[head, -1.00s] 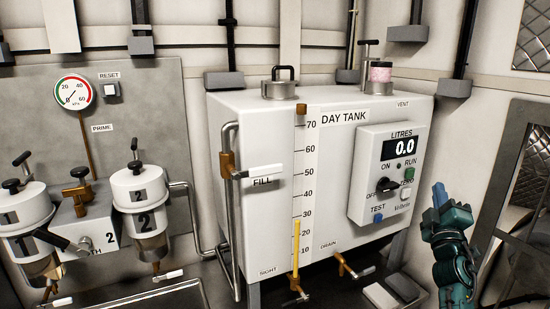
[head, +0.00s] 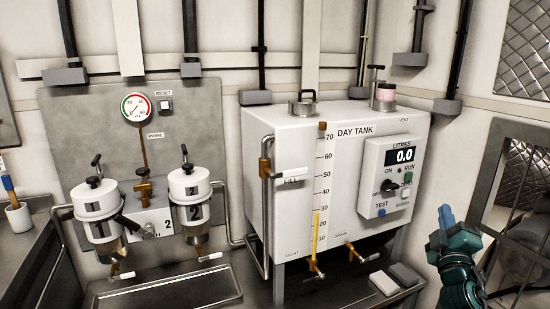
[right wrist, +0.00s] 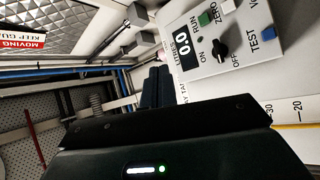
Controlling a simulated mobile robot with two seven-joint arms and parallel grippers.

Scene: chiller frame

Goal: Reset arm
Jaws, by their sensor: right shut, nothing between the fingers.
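My right gripper (head: 447,217) is at the right of the head view, in front of and to the right of the day tank (head: 292,215). Its blue fingers are together and point up, with nothing between them. In the right wrist view its dark fingers (right wrist: 155,87) show beyond the dark housing, with the tank's litres panel at the upper right. The arm below the gripper is cut off by the lower picture edge. My left gripper is in neither view.
The litres panel (head: 391,177) reads 0.0. Two filter bowls (head: 97,205) hang on the grey wall plate above a drip tray (head: 168,292). Two pads (head: 384,283) lie below the tank. A mesh-fronted frame (head: 515,180) stands close right of my gripper. A brush cup (head: 18,217) stands far left.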

